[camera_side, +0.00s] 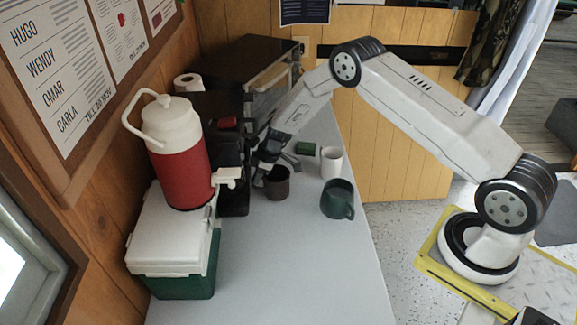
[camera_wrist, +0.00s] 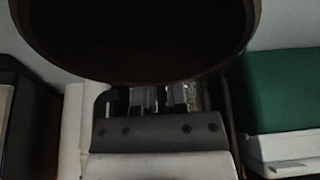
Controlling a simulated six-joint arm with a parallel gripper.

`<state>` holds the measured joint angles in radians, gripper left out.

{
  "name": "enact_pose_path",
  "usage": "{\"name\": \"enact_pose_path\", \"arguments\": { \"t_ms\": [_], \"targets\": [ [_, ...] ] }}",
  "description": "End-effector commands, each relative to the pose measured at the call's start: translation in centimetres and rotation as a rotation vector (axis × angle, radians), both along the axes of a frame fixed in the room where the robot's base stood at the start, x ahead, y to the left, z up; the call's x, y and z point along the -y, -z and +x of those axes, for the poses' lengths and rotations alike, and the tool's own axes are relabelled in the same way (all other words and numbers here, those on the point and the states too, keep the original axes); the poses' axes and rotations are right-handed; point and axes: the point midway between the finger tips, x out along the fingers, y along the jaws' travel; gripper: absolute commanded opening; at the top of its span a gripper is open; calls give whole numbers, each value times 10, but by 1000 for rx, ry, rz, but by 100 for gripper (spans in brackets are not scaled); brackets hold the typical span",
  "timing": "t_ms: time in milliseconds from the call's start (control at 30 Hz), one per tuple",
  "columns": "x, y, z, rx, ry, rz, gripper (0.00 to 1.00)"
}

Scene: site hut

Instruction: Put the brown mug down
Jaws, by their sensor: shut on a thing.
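The brown mug (camera_side: 277,183) is upright at the counter, just in front of the black machine. In the wrist view the mug (camera_wrist: 140,70) fills the top, with its dark inside and brown rim showing. My gripper (camera_side: 272,160) is shut on the mug's rim or near side; the exact contact is hard to see. In the wrist view my gripper's fingers (camera_wrist: 158,97) are at the lower edge of the mug. I cannot tell whether the mug's base touches the grey counter (camera_side: 275,260) or is slightly above it.
A dark green mug (camera_side: 338,200) and a white mug (camera_side: 331,161) stand to the right. A small green object (camera_side: 305,148) is behind. The black machine (camera_side: 233,170), red-and-white jug (camera_side: 180,165) and green-and-white cooler (camera_side: 165,245) are left. The front counter is clear.

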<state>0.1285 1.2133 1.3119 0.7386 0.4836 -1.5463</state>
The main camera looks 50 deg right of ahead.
Motion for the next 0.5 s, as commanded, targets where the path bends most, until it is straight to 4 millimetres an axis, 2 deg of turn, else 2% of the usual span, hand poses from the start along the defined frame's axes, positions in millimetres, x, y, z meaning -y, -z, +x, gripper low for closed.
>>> {"name": "enact_pose_path", "arguments": {
  "t_ms": [33, 67, 100, 167, 500],
  "targets": [
    [0, 1, 0, 1, 0, -1, 0],
    [0, 2, 0, 0, 0, 0, 23],
    [0, 1, 0, 0, 0, 0, 36],
    [0, 1, 0, 0, 0, 0, 52],
    [0, 1, 0, 0, 0, 0, 52]
  ]
}}
